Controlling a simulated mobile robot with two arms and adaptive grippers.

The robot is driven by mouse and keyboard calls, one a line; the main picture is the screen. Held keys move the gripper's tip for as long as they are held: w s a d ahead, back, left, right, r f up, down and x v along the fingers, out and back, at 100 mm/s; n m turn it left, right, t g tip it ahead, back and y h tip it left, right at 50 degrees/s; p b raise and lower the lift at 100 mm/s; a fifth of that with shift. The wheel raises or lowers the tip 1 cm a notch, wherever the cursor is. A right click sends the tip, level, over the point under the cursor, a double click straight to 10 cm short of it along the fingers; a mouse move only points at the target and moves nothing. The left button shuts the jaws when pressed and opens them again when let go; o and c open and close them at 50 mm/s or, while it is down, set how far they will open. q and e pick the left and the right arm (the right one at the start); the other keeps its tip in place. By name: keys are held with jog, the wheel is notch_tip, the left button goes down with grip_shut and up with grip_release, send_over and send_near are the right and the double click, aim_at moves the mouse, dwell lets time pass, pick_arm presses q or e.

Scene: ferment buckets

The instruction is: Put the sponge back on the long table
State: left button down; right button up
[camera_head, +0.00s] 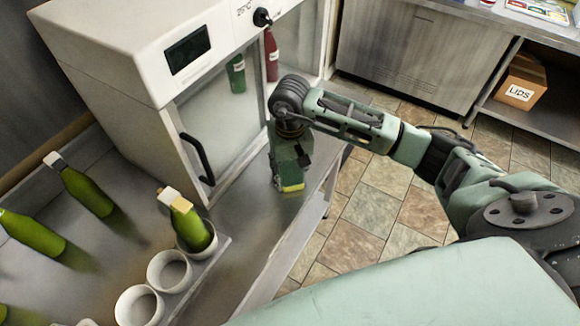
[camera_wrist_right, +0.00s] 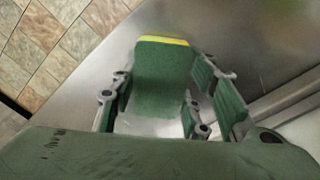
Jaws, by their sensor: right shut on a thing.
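The sponge (camera_head: 292,187) is a green block with a yellow layer. My right gripper (camera_head: 289,172) points down and is shut on it, close over the metal table top (camera_head: 245,228) in front of the white cabinet. The sponge also shows in the right wrist view (camera_wrist_right: 162,77), between the fingers, with bare metal around it. I cannot tell whether the sponge touches the metal. My left gripper is not in view.
The white cabinet (camera_head: 130,55) with a glass door stands behind the gripper. At the left are green bottles (camera_head: 82,188) and a rack of white cups (camera_head: 168,271), one holding a bottle (camera_head: 188,222).

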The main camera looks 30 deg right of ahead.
aim_at(290, 170)
jog(key=shift+f+b, duration=0.2)
jog(key=shift+b, duration=0.1)
jog(key=o, duration=1.1)
jog(key=shift+r, duration=0.1)
jog(key=shift+r, duration=0.1)
jog(key=shift+w+r, duration=0.1)
jog(key=shift+r, duration=0.15)
notch_tip(290, 170, up, 12)
jog(key=b, duration=0.3)
jog(key=shift+f, duration=0.2)
